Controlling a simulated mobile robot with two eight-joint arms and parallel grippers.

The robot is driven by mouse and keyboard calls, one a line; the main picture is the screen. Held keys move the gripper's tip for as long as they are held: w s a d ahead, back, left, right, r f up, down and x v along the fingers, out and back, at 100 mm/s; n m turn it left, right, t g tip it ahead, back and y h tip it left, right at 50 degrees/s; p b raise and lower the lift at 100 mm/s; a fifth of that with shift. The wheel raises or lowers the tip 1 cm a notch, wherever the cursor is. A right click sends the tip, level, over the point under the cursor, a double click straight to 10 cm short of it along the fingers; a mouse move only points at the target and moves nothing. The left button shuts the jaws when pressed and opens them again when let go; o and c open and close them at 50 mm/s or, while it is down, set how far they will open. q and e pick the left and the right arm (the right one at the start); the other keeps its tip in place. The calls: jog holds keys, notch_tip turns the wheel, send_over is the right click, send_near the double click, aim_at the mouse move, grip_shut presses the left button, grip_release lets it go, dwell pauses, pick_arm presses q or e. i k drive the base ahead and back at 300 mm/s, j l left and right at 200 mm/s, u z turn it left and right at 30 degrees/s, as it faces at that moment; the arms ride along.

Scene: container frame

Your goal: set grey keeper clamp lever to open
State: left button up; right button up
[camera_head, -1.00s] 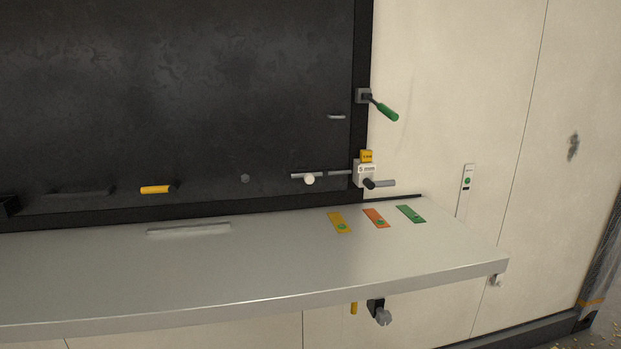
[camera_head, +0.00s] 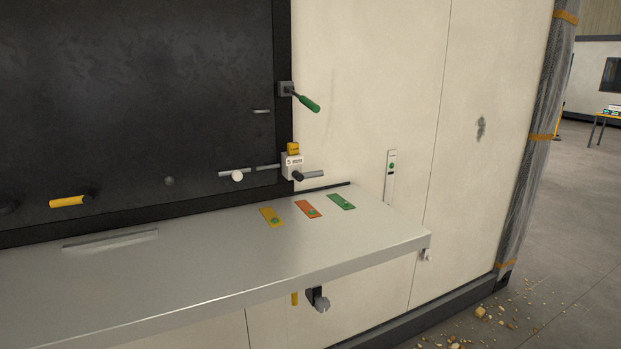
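A grey clamp body (camera_head: 292,166) sits on the dark frame's lower right corner, with a yellow tag (camera_head: 293,149) on top. A short grey lever (camera_head: 313,174) with a dark knob points right from it. A grey bar with a white knob (camera_head: 237,176) lies to its left on the dark panel. Under the shelf is another dark fitting with a round grey end (camera_head: 319,300). I cannot tell for sure which of these is the keeper clamp lever. Neither of my grippers is in view.
A grey metal shelf (camera_head: 200,262) juts out below the panel, carrying yellow, orange and green labels (camera_head: 341,201). A green-handled lever (camera_head: 308,103) sticks out above the clamp. A wrapped post (camera_head: 535,150) stands right. Scattered debris (camera_head: 480,312) lies on the otherwise open floor.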

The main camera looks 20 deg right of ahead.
aim_at(309, 174)
jog(key=l+z, duration=0.1)
jog(key=l, duration=0.55)
jog(key=l+z, duration=0.1)
jog(key=l, duration=0.5)
jog(key=i+l+z, duration=0.1)
jog(key=l, duration=0.55)
